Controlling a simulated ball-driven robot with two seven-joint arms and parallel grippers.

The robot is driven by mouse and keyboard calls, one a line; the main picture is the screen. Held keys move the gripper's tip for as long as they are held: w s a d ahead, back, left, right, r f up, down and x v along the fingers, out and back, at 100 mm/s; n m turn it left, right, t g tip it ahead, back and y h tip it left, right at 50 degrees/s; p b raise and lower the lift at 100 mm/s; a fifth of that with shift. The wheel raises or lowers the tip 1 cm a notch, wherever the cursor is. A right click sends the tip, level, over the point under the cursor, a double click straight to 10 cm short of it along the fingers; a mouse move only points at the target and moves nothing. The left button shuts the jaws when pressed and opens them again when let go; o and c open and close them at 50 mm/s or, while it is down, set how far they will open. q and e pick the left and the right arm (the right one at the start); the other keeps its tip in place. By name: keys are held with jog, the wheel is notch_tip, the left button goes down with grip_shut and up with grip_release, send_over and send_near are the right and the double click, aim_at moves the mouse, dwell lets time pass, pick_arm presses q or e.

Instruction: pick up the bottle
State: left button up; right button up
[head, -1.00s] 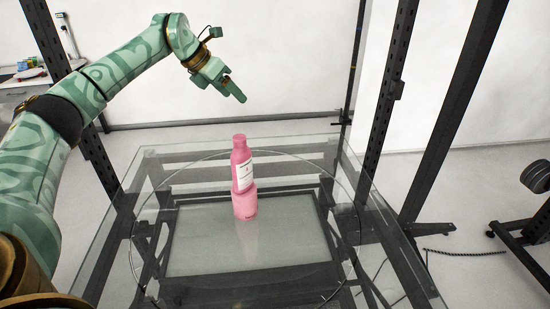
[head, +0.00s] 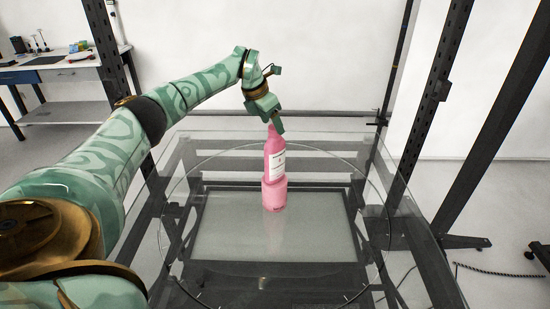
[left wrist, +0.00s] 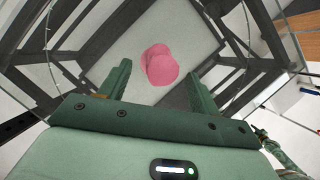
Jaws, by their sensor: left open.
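The pink bottle (head: 274,172) with a white label stands upright on the glass turntable (head: 330,275). In the left wrist view the bottle (left wrist: 160,66) is seen from above, beyond and between the fingertips. My left gripper (head: 276,124) is open and points down at the top of the bottle, partly overlapping it in the head view. Its two fingers (left wrist: 158,80) are spread with nothing between their pads that I can make out. Whether the fingers touch the bottle cannot be told. My right gripper is not in view.
Dark upright posts (head: 432,100) of a frame stand behind and to the right of the glass table. A workbench (head: 70,68) with small items stands at the far left. The glass around the bottle is clear.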

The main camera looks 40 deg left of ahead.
aim_at(273, 127)
pick_arm(q)
jog(key=x, duration=0.4)
jog(key=shift+d+f, duration=0.1)
jog(key=shift+f, duration=0.35)
jog(key=shift+s, duration=0.1)
grip_shut()
jog(key=shift+r, duration=0.15)
